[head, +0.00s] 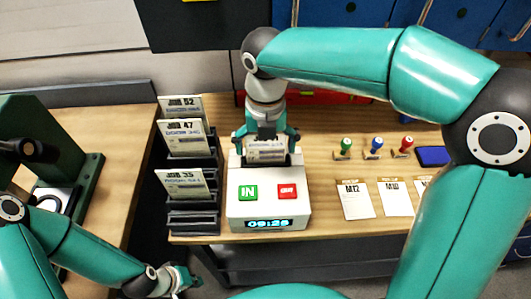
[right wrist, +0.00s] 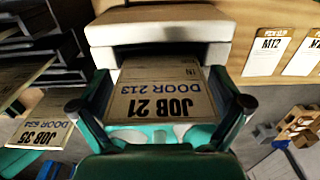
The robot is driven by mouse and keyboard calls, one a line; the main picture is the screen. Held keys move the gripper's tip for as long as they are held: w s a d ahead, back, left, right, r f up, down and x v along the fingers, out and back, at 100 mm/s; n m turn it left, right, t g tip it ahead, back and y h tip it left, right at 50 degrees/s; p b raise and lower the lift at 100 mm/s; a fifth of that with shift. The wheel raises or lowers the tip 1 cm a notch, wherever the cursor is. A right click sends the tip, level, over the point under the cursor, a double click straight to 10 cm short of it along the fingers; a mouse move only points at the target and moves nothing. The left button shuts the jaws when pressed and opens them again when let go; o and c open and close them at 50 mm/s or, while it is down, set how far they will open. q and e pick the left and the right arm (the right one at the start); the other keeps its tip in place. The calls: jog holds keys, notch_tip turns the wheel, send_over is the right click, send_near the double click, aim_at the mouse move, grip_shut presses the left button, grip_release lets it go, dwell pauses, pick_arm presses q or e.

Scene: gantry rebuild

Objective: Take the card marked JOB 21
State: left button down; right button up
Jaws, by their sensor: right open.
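The card marked JOB 21 (right wrist: 163,98) is beige with dark print, including DOOR 213. Its far end reaches into the slot of the white time clock (right wrist: 158,30). In the head view the card (head: 266,152) sits at the top of the clock (head: 238,215), partly hidden by my right gripper (head: 267,143). The right gripper is open, with one finger on each side of the card; it also shows in the right wrist view (right wrist: 162,103). Contact with the card's edges is unclear. My left gripper (head: 184,280) is low at the left, away from the card; its opening is unclear.
A dark rack (head: 193,213) left of the clock holds cards JOB 52, JOB 47 and JOB 35 (head: 181,183). Right of the clock are several stamps (head: 374,147), a blue pad (head: 433,156) and tags including M12 (head: 355,200). The clock has green IN and red buttons.

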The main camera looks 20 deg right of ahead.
jog(key=shift+s, duration=0.1)
jog(key=c, duration=0.7)
jog(key=shift+r, duration=0.1)
